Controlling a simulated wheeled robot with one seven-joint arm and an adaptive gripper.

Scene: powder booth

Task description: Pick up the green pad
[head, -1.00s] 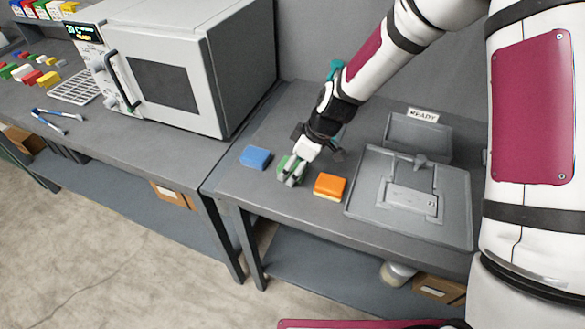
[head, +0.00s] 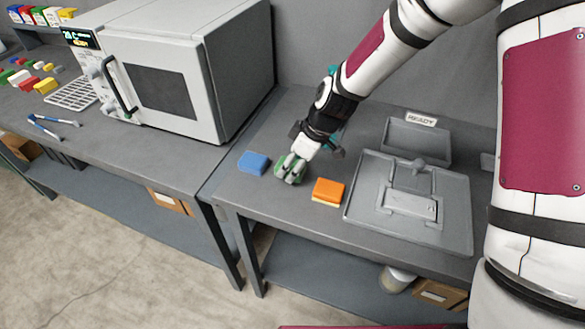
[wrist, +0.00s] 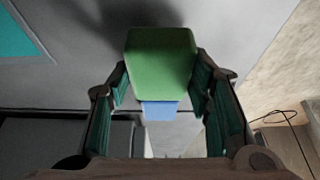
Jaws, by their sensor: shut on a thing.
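The green pad (wrist: 160,62) fills the space between my fingers in the wrist view, with a blue patch below it; I cannot tell if that patch is part of it. My gripper (head: 291,170) is shut on the green pad over the right-hand table in the head view. The fingers partly hide the pad there. I cannot tell whether the pad still touches the tabletop. The blue pad (head: 254,163) lies just left of my gripper. The orange pad (head: 328,191), with a paler lower layer, lies to its right, apart from it.
A grey tray-like fixture (head: 460,212) with a lid and knob stands right of the orange pad. Behind it is a bin (head: 418,140) with a READY sign (head: 421,118). A white oven (head: 220,75) stands at the left. The table's front edge is close.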

